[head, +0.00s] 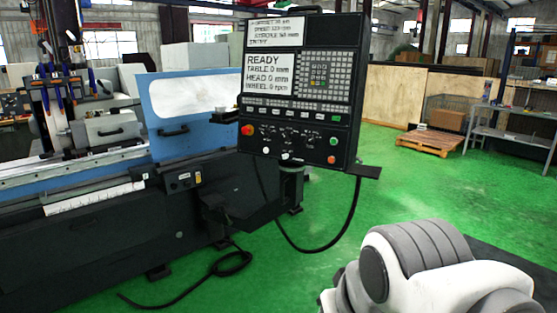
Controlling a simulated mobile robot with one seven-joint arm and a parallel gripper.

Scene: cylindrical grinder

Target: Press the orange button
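The black control panel (300,95) of the grinder stands upright near the middle of the head view, its face towards me. A small round orange button (332,159) sits at its lower right, just below a green button (334,142). A larger red-orange knob (247,130) sits at the panel's lower left. Nothing covers these controls. My gripper is not in view; only pale, rounded links of my arm show at the lower right, apart from the panel.
The grinder with its blue guard (195,108) fills the left side. A narrow ledge sticks out under the panel, and a black cable (322,248) hangs below to the green floor. A pallet (430,142) and a metal table (512,133) stand at the back right. Open floor lies in front of the panel.

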